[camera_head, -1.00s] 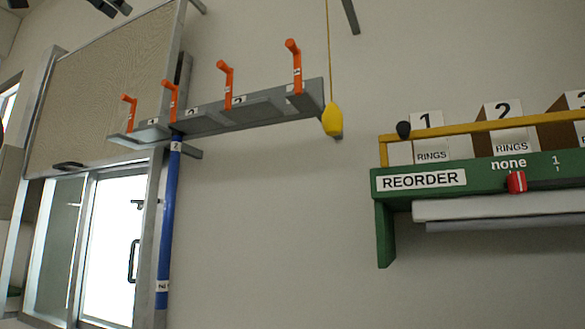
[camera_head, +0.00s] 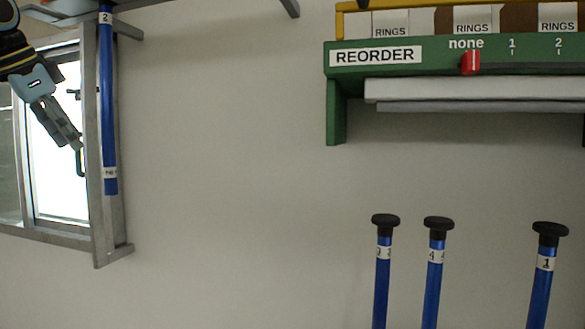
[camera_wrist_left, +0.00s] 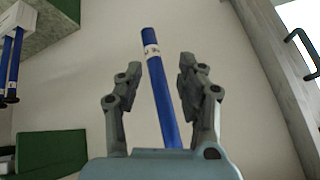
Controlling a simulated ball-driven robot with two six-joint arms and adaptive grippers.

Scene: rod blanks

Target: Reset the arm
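My left gripper (camera_head: 72,138) is at the upper left of the head view, beside and left of a hanging blue rod (camera_head: 108,120) marked 2. In the left wrist view, the left gripper (camera_wrist_left: 157,78) has its fingers spread apart, with the blue rod (camera_wrist_left: 160,95) showing in the gap without visible finger contact. In the head view the rod hangs upright, its upper end cut off by the frame. My right gripper is in neither view.
Blue rods with black knobs, marked 3 (camera_head: 382,270), 4 (camera_head: 434,270) and 1 (camera_head: 543,270), stand at lower right. A green REORDER shelf (camera_head: 336,110) with a red slider (camera_head: 470,63) at none is above. A framed glass door (camera_head: 82,200) is behind the gripper.

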